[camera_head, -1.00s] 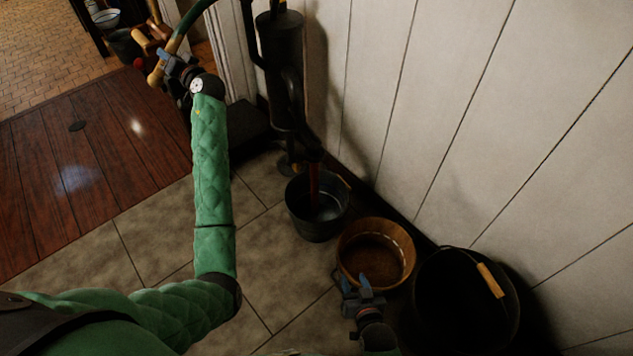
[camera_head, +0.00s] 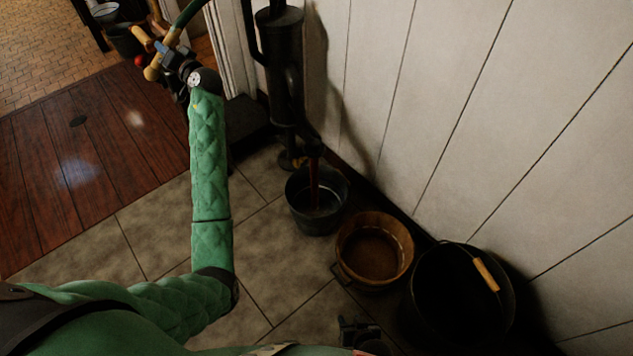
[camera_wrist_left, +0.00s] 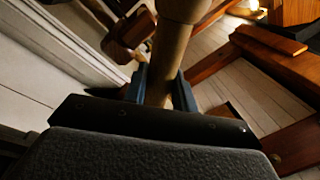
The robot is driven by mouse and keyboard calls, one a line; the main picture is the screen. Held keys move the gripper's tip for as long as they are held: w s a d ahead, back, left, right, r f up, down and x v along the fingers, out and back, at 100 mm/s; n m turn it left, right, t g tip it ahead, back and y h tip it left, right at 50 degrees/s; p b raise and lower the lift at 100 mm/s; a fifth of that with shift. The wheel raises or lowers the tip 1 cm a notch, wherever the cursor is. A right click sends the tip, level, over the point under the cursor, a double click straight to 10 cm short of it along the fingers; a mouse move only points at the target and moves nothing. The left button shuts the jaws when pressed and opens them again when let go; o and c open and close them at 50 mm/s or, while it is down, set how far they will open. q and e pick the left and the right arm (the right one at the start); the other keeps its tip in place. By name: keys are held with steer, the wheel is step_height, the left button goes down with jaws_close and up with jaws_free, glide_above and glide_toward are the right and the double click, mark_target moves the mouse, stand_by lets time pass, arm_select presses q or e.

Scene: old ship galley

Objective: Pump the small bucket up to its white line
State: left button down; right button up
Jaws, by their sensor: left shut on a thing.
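The iron pump (camera_head: 281,65) stands against the white wall. Its handle curves to the upper left and ends in a pale wooden grip (camera_head: 153,72). My left gripper (camera_head: 163,52) is shut on this grip, and the wooden grip (camera_wrist_left: 172,55) shows between the fingers in the left wrist view. A small dark metal bucket (camera_head: 300,208) stands upright under the spout. A reddish-brown stream (camera_head: 314,180) falls into it. I cannot clearly make out its white line or the water level. My right gripper (camera_head: 357,328) is at the bottom, below the wooden tub, dark and partly cut off.
A wooden tub (camera_head: 352,268) stands beside the bucket, and a large black bucket (camera_head: 455,335) with a wooden handle grip is to its right. Tiled floor (camera_head: 165,232) lies open to the left. Other vessels (camera_head: 125,42) stand at the upper left.

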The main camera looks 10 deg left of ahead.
arm_select(q)
steer(key=shift+s+a, duration=0.1)
steer(key=shift+a, duration=0.05)
arm_select(e)
steer(key=shift+r, duration=0.1)
arm_select(q)
steer(key=r+p, duration=0.2)
steer(key=r+m+p, duration=0.1)
steer(key=p, duration=0.1)
steer(key=r+m+p, duration=0.1)
steer(key=r+p, duration=0.1)
steer(key=shift+s+a+r, duration=0.25)
steer(key=shift+r, duration=0.1)
step_height(320, 180, up, 4)
steer(key=m+p, duration=0.2)
steer(key=p, duration=0.3)
steer(key=shift+f+t, duration=0.1)
steer(key=shift+t, duration=0.2)
arm_select(e)
step_height(320, 180, up, 27)
steer(key=w+g, duration=0.1)
steer(key=g, duration=0.1)
steer(key=shift+n, duration=0.3)
steer(key=shift+w, duration=0.15)
